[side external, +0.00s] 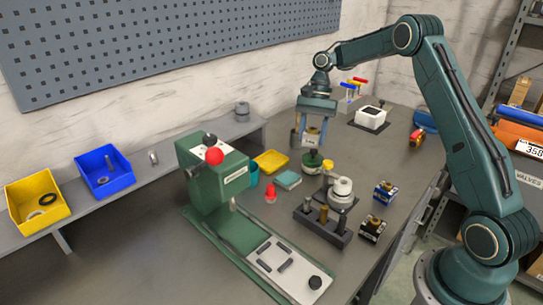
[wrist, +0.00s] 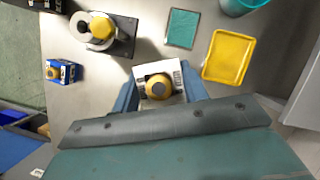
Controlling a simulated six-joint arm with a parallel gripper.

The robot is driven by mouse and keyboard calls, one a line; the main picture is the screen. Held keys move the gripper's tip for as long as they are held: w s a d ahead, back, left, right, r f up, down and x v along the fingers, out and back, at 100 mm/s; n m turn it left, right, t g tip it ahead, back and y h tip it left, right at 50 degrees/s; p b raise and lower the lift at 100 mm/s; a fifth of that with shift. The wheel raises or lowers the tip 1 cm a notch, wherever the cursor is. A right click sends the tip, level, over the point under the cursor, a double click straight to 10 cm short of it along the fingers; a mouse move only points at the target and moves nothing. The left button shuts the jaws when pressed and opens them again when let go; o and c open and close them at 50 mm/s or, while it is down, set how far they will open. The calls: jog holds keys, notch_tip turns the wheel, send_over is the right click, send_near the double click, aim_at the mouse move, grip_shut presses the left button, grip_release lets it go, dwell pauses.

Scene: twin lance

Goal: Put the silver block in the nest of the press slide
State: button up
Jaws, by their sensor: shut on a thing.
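My gripper (side external: 311,143) is shut on the silver block (wrist: 145,70), a pale block with a round brass piece on top and dark marks on its side. It also shows between the fingers in the side view (side external: 312,134). A round dark green thing (side external: 312,161) shows just below it in that view; I cannot tell how far apart they are. The green press (side external: 212,185) with a red ball knob stands left of my gripper. Its pale slide (side external: 290,278) extends toward the front, with dark bars around the nest (side external: 274,256) and a black knob; no block sits there.
A yellow tray (side external: 270,162), teal pad (side external: 288,180) and red piece (side external: 270,193) lie near the press.

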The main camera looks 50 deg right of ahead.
jog(key=s+d+f+m+t, duration=0.1)
jog(key=d+f+m+t, duration=0.1)
jog(key=d+m, duration=0.45)
jog(key=shift+n, duration=0.85)
jog(key=shift+s+d+f, duration=0.1)
jog(key=shift+d+f, duration=0.15)
jog(key=shift+f, duration=1.1)
jog(key=shift+s+d+f, duration=0.1)
jog(key=shift+d+f, duration=0.15)
jog(key=shift+f, duration=1.15)
jog(key=shift+d+f, duration=0.25)
jog(key=shift+f, duration=1.1)
jog(key=shift+f, duration=0.2)
jog(key=o, duration=1.1)
jog(key=shift+o, duration=0.2)
jog(key=shift+r, duration=0.1)
jog(key=v, duration=1.2)
